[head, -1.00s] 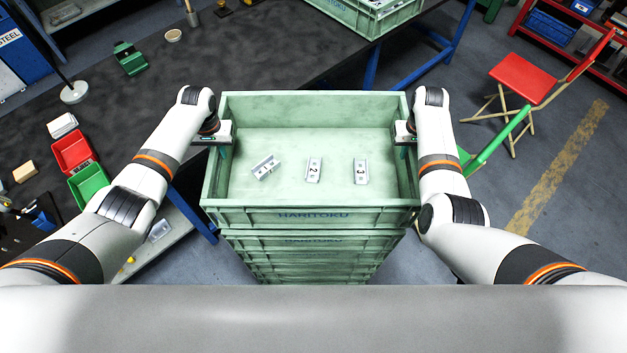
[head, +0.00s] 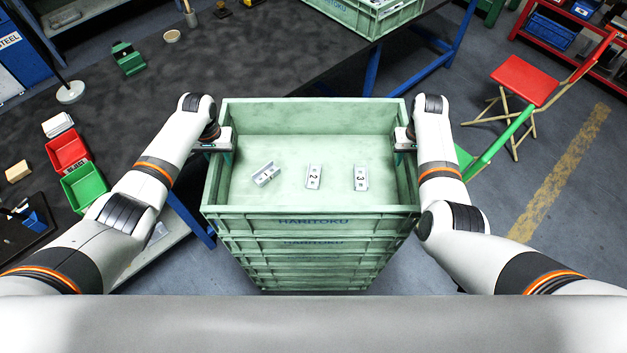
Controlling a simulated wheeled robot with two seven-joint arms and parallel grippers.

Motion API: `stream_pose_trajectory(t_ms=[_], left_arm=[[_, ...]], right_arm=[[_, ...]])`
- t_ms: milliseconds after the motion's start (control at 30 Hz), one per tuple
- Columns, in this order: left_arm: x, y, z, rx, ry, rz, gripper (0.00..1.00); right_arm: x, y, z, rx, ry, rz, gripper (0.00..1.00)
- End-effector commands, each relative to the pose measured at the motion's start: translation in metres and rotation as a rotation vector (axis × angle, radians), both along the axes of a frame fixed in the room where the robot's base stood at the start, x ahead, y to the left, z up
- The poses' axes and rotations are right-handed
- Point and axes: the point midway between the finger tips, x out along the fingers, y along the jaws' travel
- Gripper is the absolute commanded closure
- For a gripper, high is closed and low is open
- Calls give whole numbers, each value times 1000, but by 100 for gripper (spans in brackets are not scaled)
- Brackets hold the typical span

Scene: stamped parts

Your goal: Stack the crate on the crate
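A pale green crate (head: 312,222) marked HARITOKU holds several numbered metal parts, among them 1 (head: 265,174), 2 (head: 314,177) and 3 (head: 361,178). It is over a stack of like crates (head: 312,243), nearly lined up with it; I cannot tell whether it touches the top one. My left gripper (head: 226,142) is at the crate's left side wall and my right gripper (head: 402,142) at its right side wall. Both appear shut on the walls near the rim; the fingertips are partly hidden.
A dark workbench (head: 300,60) runs behind and left, with a red bin (head: 67,150) and a green bin (head: 84,187). Another green crate (head: 375,14) stands at the bench's far end. A red folding chair (head: 523,82) is on the floor at right.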

Motion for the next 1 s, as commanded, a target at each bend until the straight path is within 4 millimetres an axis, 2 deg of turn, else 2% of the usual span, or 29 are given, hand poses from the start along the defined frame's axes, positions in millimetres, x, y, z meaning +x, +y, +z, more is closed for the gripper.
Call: stream_pose_trajectory(t_ms=[167, 267, 700, 833, 1000], left_arm=[[0, 0, 2, 0, -1, 0, 64], [1, 0, 12, -1, -2, -1, 64], [0, 0, 99, -1, -5, -1, 64], [0, 0, 113, 0, -2, -1, 64], [-1, 0, 120, 0, -1, 1, 64]], right_arm=[[0, 0, 0, 0, 0, 0, 64], [0, 0, 0, 0, 0, 0, 64], [0, 0, 0, 0, 0, 0, 64], [0, 0, 0, 0, 0, 0, 64], [0, 0, 6, -1, -1, 0, 64]])
